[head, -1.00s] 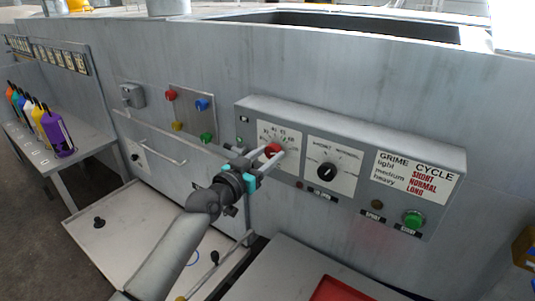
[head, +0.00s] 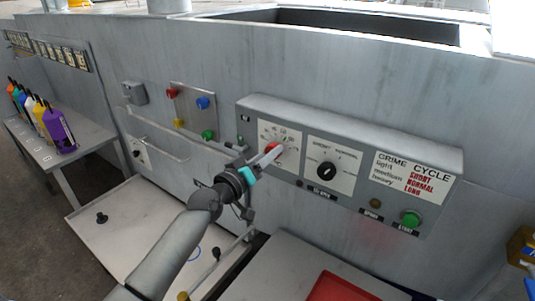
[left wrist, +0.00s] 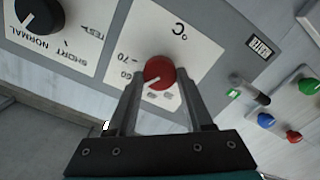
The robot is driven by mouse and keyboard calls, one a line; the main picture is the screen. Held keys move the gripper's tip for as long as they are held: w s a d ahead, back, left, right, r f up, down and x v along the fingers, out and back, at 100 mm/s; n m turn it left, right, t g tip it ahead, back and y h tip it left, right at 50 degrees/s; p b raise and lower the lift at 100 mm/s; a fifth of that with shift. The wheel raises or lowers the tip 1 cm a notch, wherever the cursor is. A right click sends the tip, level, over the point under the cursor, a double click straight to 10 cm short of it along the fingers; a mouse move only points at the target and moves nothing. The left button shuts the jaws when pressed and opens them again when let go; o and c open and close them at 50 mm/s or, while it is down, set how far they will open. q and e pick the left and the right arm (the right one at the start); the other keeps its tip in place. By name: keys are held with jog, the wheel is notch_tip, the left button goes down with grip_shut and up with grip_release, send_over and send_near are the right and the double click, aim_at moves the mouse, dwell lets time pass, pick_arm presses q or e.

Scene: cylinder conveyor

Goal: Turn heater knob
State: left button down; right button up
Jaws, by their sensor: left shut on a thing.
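The red heater knob (head: 275,148) sits on a white temperature dial plate (head: 265,130) on the grey control box. In the left wrist view the red knob (left wrist: 159,72) has a white pointer line slanting down-left, toward the dial's 60 mark; several other marks are hidden or too small to read. My left gripper (head: 270,154) reaches in from the lower left. Its two fingers (left wrist: 159,82) stand on either side of the knob and are shut on it. My right gripper is not in view.
The box also carries a black cycle knob (head: 326,171), a green button (head: 410,218) and a small toggle lever (left wrist: 250,90) beside the dial. A panel of coloured buttons (head: 192,108) and a horizontal rail (head: 160,137) are to the left. A red tray (head: 338,288) lies below.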

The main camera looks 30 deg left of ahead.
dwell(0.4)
pick_arm(q)
jog(key=shift+c, duration=1.5)
grip_release()
jog(key=s+a+b, duration=0.2)
jog(key=s, duration=1.3)
jog(key=shift+s, duration=0.1)
